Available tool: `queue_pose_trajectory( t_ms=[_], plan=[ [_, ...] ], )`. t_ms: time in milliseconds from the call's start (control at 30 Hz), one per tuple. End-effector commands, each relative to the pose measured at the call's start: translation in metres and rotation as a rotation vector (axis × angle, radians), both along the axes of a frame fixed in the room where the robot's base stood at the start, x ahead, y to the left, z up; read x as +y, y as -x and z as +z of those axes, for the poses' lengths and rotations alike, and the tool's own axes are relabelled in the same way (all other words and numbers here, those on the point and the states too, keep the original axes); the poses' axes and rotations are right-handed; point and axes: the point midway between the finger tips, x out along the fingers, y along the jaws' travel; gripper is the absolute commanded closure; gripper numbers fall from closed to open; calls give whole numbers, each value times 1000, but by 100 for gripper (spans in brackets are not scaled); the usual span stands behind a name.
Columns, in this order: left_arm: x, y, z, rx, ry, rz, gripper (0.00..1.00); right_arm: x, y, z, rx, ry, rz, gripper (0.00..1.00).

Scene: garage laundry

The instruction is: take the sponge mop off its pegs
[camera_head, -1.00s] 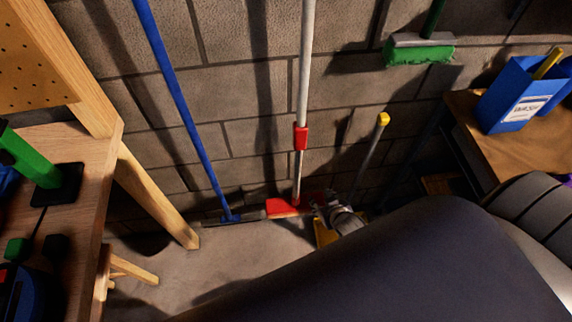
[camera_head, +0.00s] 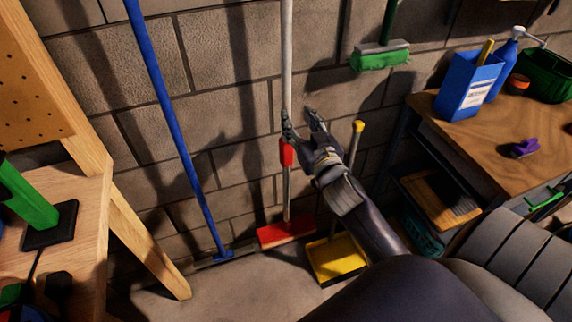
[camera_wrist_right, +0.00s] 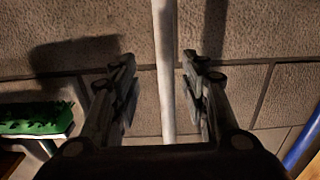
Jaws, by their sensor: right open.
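The sponge mop hangs upright against the block wall, with a white pole (camera_head: 287,60), a red grip piece and a red head (camera_head: 286,232) low down. Its pegs cannot be made out. My right gripper (camera_head: 298,112) is open beside the pole, just above the red piece; one finger overlaps the pole in the head view. In the right wrist view the pole (camera_wrist_right: 164,60) runs between the two spread fingers of the gripper (camera_wrist_right: 158,58), touching neither; how deep it sits between them is unclear. My left gripper is out of view.
A blue-handled tool (camera_head: 170,100) stands to the left and a yellow dustpan (camera_head: 338,258) to the right. A green brush (camera_head: 380,56) hangs at upper right. A wooden workbench (camera_head: 85,190) is at left; a table (camera_head: 460,135) with a blue box is at right.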

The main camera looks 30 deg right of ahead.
Motion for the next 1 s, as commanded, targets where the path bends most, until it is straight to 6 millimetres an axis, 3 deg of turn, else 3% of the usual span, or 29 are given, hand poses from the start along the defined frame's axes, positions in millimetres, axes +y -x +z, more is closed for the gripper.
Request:
queue_pose_trajectory(
  t_ms=[267,533,867,1000],
  plan=[
    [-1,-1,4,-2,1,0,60,-3,-22,1,0,0,1,59],
    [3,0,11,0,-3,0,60,-8,-59,1,-1,0,1,59],
    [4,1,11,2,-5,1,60,-10,-67,-1,1,0,1,59],
    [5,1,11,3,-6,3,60,-10,-66,-1,1,0,1,86]
  ],
)
